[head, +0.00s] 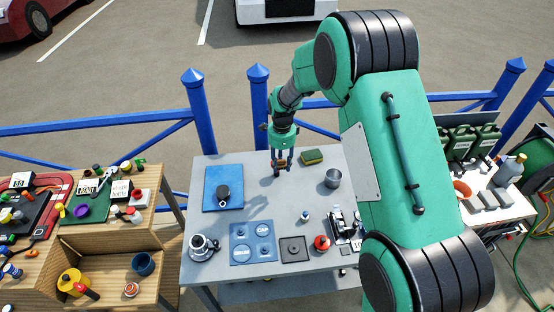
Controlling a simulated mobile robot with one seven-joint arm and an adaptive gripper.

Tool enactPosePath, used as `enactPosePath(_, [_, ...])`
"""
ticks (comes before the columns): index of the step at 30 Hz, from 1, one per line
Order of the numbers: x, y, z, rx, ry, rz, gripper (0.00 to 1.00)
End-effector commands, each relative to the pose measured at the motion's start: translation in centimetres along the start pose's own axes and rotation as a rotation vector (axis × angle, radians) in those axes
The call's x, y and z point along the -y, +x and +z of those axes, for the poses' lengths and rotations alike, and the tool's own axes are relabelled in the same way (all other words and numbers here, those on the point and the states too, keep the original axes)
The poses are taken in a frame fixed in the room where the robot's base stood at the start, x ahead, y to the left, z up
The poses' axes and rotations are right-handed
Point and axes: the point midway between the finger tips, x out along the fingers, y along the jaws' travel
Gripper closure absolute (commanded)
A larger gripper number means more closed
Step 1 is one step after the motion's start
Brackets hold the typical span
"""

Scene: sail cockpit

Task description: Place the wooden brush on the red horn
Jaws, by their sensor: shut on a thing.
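My gripper (281,165) points down over the back middle of the grey table, shut on a small brown thing that looks like the wooden brush (281,168). The brush is small and partly hidden by the fingers. I cannot tell surely whether it is clear of the table, but a shadow lies apart from it, to the lower left. A round red object (321,243), likely the red horn, stands at the front of the table, right of a dark square plate. It is nearer the camera and to the right of my gripper.
A green-yellow sponge (312,157) and a metal cup (333,178) stand right of my gripper. A blue mat (223,196) with a dark object lies left. Blue trays (253,250), a kettle-like pot (203,246) and a black-and-silver device (346,225) are in front. The table's middle is mostly clear.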

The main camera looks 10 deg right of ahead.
Motion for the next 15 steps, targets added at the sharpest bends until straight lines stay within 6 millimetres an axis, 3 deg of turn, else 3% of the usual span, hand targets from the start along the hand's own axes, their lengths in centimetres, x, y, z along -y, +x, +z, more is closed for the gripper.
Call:
enactPosePath(9, [4.9,0.5,0.6,0.000,0.000,-0.001,0.92])
enactPosePath(15, [6.7,0.6,0.8,0.000,0.000,-0.002,0.92])
